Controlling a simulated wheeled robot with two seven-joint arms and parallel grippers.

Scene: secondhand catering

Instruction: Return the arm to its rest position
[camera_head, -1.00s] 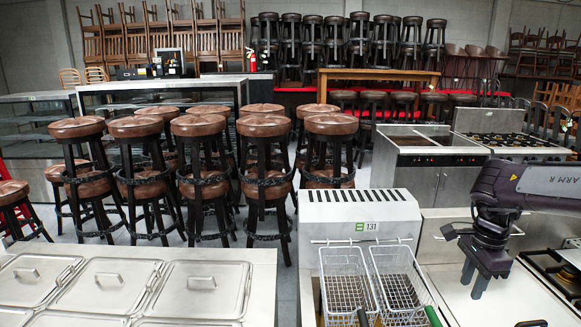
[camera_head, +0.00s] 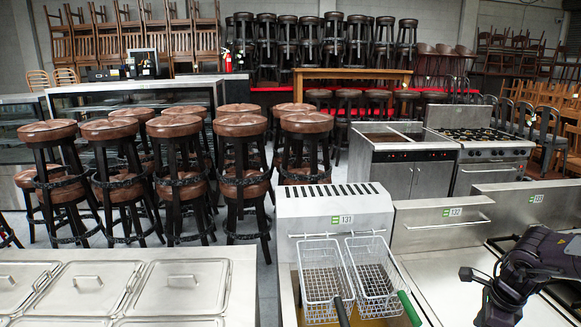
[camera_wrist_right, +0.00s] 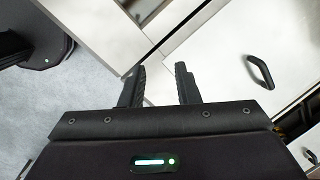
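My right arm (camera_head: 537,265) comes in at the lower right corner of the head view, low over the pale worktop, with its hand at the bottom edge. In the right wrist view my right gripper (camera_wrist_right: 159,72) shows two black fingers with a clear gap between them. Nothing is held there. Below the fingers in that picture are pale panels, a black handle (camera_wrist_right: 260,71) and grey floor. My left gripper is not in view.
A fryer (camera_head: 333,208) with two wire baskets (camera_head: 320,272) stands left of my right arm. Lidded steel pans (camera_head: 88,287) are at lower left. Bar stools (camera_head: 240,165) stand behind. A range cooker (camera_head: 487,150) is farther back right. The worktop (camera_head: 447,275) looks clear.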

